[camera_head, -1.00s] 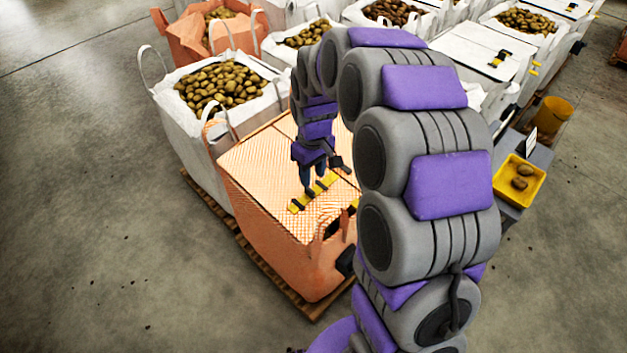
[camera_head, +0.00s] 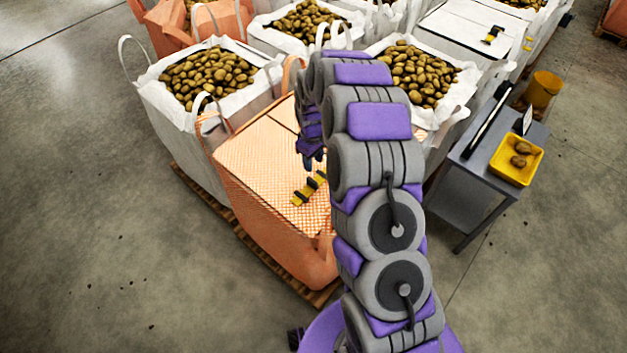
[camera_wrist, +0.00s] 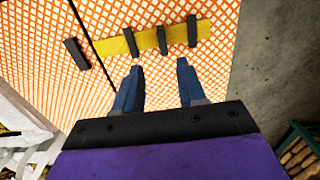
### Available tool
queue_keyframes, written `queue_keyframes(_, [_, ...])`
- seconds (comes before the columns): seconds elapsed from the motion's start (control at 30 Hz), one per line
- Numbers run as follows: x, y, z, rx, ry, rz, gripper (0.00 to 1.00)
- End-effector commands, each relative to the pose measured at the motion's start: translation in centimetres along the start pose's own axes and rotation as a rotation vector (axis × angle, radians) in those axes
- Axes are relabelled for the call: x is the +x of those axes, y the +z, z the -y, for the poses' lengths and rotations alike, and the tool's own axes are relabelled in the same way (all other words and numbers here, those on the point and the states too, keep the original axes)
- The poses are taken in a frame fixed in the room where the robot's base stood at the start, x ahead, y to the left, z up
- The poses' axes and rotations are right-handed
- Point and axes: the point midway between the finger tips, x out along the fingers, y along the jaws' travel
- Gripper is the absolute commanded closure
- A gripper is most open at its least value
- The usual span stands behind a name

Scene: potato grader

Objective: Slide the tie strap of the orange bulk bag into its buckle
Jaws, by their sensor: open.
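The orange bulk bag (camera_head: 262,233) stands closed, with an orange-and-white mesh top. A yellow tie strap (camera_head: 309,189) with black bars lies on that top. In the wrist view, the strap (camera_wrist: 151,39) runs across the mesh with several black bars over it. A separate black bar (camera_wrist: 76,54) lies just beyond its left end. I cannot tell which black piece is the buckle. My gripper (camera_wrist: 159,64) is open and empty, its two fingers pointing at the strap from the near side. In the head view, my gripper (camera_head: 313,161) is partly hidden by my arm.
White bags of potatoes (camera_head: 163,107) stand beside and behind the orange bag. A grey table (camera_head: 477,177) with a yellow tray (camera_head: 497,168) is at the right. A yellow bucket (camera_head: 541,92) stands behind it. The concrete floor at left is open.

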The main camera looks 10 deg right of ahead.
Motion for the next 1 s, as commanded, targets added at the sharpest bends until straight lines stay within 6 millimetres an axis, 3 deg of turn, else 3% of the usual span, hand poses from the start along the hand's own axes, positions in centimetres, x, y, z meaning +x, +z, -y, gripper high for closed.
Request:
queue_keyframes(0.2, [4.7, 0.2, 0.0, 0.000, -0.004, 0.003, 0.60])
queue_keyframes(0.5, [9.6, 0.3, -0.2, -0.001, -0.005, 0.000, 0.60])
queue_keyframes(0.7, [11.0, 0.1, -0.1, -0.001, 0.000, -0.002, 0.60])
queue_keyframes(1.0, [11.2, 0.1, -0.1, -0.001, 0.000, -0.002, 0.60])
